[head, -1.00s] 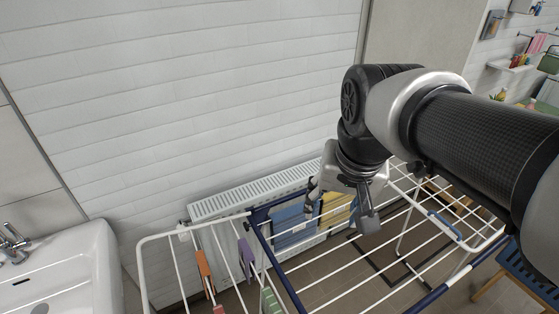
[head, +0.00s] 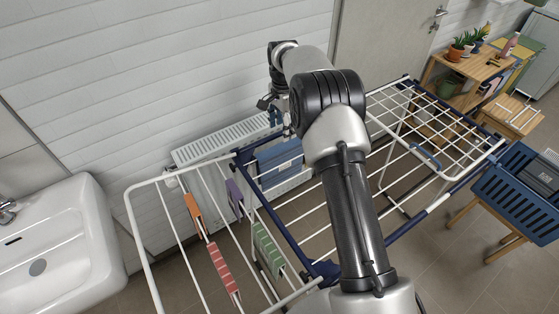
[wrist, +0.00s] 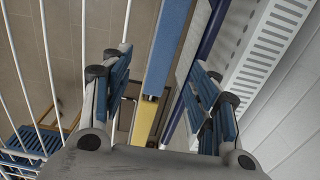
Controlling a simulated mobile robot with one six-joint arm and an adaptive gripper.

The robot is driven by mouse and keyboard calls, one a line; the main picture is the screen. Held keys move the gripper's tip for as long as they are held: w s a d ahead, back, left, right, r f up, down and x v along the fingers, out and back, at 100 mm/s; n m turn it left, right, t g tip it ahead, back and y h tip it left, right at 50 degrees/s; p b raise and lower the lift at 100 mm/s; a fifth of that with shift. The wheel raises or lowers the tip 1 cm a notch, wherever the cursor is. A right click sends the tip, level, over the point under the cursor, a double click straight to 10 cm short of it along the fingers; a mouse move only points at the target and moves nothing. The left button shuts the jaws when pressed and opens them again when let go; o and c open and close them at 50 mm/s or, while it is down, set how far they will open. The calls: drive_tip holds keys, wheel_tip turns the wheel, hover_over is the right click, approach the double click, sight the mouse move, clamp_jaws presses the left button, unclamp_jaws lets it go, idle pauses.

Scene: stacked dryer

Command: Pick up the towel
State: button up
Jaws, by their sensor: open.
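A blue towel (head: 280,160) hangs over the rack at its wall side, in front of the radiator. In the wrist view a long blue strip (wrist: 170,40), which looks like this towel, runs between my fingers. A yellow towel (wrist: 149,117) hangs beyond it, also between the fingers; my arm hides it in the head view. My gripper (wrist: 160,72) is open, one finger on either side of the cloths, and I see no contact. In the head view my gripper (head: 277,108) is above the wall-side rail, partly hidden.
The white drying rack (head: 210,165) holds small orange, red, purple and green cloths on its left wing. A white radiator (head: 220,140) is close behind it. A sink (head: 70,240) stands left. A blue basket (head: 520,190) sits on a stool at right.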

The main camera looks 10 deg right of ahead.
sight(282, 147)
wheel_tip(282, 147, down, 13)
drive_tip(key=b, duration=0.3)
drive_tip(key=shift+w+f, duration=0.1)
drive_tip(key=shift+w, duration=0.05)
drive_tip(key=f, duration=0.1)
drive_tip(key=f+b, duration=0.1)
drive_tip(key=f, duration=0.1)
drive_tip(key=f+b, duration=0.1)
drive_tip(key=f, duration=0.1)
drive_tip(key=shift+w+a+f, duration=0.15)
drive_tip(key=shift+w+a, duration=0.05)
drive_tip(key=shift+a, duration=0.05)
drive_tip(key=shift+c, duration=0.4)
clamp_jaws()
